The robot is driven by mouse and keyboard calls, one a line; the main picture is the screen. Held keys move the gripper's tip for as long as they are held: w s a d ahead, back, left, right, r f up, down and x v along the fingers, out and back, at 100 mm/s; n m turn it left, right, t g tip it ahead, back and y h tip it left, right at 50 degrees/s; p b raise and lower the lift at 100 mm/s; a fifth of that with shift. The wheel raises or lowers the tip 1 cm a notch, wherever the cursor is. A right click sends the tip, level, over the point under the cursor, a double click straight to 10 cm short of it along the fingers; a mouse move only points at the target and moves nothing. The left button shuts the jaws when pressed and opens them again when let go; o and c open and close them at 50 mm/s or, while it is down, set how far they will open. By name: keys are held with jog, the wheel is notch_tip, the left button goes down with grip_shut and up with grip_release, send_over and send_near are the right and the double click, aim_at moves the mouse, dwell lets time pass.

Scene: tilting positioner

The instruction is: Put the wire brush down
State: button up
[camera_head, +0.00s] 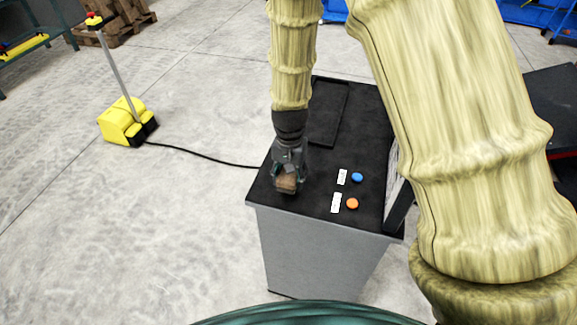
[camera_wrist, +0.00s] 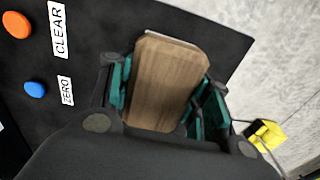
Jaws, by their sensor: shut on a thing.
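My gripper (camera_head: 287,172) is over the left front part of the black cabinet top (camera_head: 318,190). It is shut on the wire brush (camera_head: 287,184), whose brown wooden body shows below the fingers. In the wrist view the wooden block of the brush (camera_wrist: 166,82) sits between the green-padded fingers of my gripper (camera_wrist: 160,95). The underside of the brush is hidden. I cannot tell whether it touches the cabinet top.
An orange button (camera_head: 352,203) labelled CLEAR and a blue button (camera_head: 357,177) labelled ZERO are right of my gripper. A shallow black tray (camera_head: 328,112) lies at the back of the top. A yellow foot pedal (camera_head: 122,122) with a cable stands on the floor.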

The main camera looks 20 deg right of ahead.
jog(key=w, duration=0.2)
jog(key=w+d+p, duration=0.1)
jog(key=w, duration=0.2)
jog(key=shift+w+d+f, duration=0.25)
jog(key=shift+w, duration=0.1)
jog(key=shift+f+p, duration=1.1)
jog(key=shift+f, duration=0.65)
jog(key=shift+s+f, duration=0.25)
jog(key=shift+f, duration=0.2)
jog(key=shift+s+a+f+b, duration=0.1)
jog(key=shift+s+f+b, duration=0.05)
jog(key=shift+b, duration=0.15)
jog(key=o, duration=1.1)
jog(key=shift+f, duration=0.1)
jog(key=shift+o, duration=1.2)
jog(key=shift+f, duration=0.1)
jog(key=shift+w+f, duration=0.1)
jog(key=shift+w, duration=0.15)
